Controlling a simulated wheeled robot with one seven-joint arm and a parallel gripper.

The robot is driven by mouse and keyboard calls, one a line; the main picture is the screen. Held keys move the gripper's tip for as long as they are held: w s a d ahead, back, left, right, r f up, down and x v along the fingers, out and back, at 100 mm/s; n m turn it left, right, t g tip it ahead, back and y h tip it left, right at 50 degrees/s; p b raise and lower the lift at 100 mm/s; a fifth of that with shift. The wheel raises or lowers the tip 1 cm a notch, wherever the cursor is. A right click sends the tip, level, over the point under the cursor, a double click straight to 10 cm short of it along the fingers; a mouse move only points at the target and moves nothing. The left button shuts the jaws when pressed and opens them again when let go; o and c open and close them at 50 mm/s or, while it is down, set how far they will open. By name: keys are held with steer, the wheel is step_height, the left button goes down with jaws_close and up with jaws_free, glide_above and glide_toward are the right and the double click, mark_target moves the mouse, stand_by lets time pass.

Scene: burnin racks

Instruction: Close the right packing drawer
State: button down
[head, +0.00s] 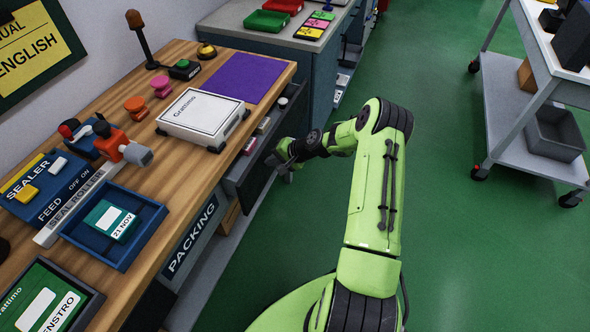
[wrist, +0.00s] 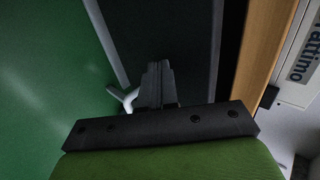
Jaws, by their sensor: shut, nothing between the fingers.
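The right packing drawer (head: 258,182) is a dark grey drawer under the wooden bench. It stands pulled out, with a few small items showing inside. In the wrist view, the drawer (wrist: 188,45) lies between the green floor and the bench edge, and its pale handle (wrist: 127,98) shows left of my fingers. My gripper (head: 285,158) is at the drawer's outer side, near its front. In the wrist view, my gripper (wrist: 156,70) has its dark fingers together, with nothing between them. I cannot tell whether the fingers touch the drawer or handle.
The wooden bench (head: 175,75) holds a white Grattimo box (head: 201,112), a purple mat (head: 242,77) and a blue tray (head: 143,232). A PACKING sign (head: 190,236) is on the bench front. A grey trolley (head: 500,88) stands right. Green floor (head: 450,220) lies clear between.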

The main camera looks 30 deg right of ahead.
steer(key=w+a, duration=0.2)
steer(key=w+a+b, duration=0.1)
steer(key=w, duration=0.2)
steer(key=shift+a+f, duration=0.1)
steer(key=shift+a, duration=0.3)
steer(key=shift+w+a+r, duration=0.15)
steer(key=shift+a+r, duration=0.05)
steer(key=shift+w+r, duration=0.1)
